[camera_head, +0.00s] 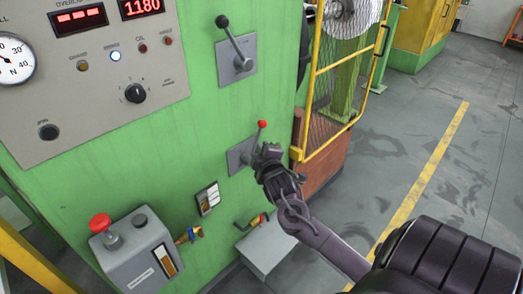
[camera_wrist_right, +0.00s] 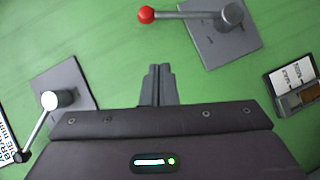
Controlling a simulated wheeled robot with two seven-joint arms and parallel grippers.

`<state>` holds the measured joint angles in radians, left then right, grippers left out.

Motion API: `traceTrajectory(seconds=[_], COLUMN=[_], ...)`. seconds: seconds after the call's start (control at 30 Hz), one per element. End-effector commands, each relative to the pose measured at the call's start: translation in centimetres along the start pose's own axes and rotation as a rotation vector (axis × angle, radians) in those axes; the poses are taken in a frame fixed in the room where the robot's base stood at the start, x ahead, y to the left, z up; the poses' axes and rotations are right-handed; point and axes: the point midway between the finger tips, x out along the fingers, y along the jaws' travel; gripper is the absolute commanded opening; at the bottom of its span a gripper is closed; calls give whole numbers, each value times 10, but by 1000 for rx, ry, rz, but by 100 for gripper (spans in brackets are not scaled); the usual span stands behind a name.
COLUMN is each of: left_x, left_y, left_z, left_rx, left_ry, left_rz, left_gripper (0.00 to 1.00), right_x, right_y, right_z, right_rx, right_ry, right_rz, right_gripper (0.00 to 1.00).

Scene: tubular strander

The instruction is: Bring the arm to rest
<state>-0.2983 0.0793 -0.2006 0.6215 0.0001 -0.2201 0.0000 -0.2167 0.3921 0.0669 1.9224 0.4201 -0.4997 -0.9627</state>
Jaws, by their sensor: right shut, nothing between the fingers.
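My right gripper (camera_head: 262,158) is in front of the green machine panel, close to the red-knobbed lever (camera_head: 262,125) on its grey plate. In the right wrist view my right gripper (camera_wrist_right: 157,84) is shut and empty, its fingers together. The red-knobbed lever (camera_wrist_right: 147,14) is above the fingertips there and looks apart from them. In the head view the gripper hides part of the lever's plate. My left gripper is not in view.
A black-knobbed lever (camera_head: 236,45) is higher on the green panel. A control panel (camera_head: 85,75) with gauge and displays is at left. A yellow mesh guard (camera_head: 335,85) stands right of the panel. Open floor lies right.

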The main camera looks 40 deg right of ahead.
Motion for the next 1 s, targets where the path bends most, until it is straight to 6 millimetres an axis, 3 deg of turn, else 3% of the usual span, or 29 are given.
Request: traceTrajectory(seconds=[0.33,0.47,0.57,0.77,0.87,1.0], left_x=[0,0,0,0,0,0], left_y=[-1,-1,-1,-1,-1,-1], left_z=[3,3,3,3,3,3], left_rx=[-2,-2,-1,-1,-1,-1], left_ry=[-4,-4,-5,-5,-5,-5], left_rz=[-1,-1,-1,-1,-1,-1], left_gripper=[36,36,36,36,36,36], right_x=[0,5,8,-8,-31,-81], right_y=[-1,-28,-80,-224,-294,-387], right_z=[0,8,23,66,87,117], right_rx=[0,15,47,150,204,280], right_ry=[0,-13,-39,-123,-174,-259], right_rz=[-2,-45,-130,-359,-473,-630], right_gripper=[0,0,0,0,0,0])
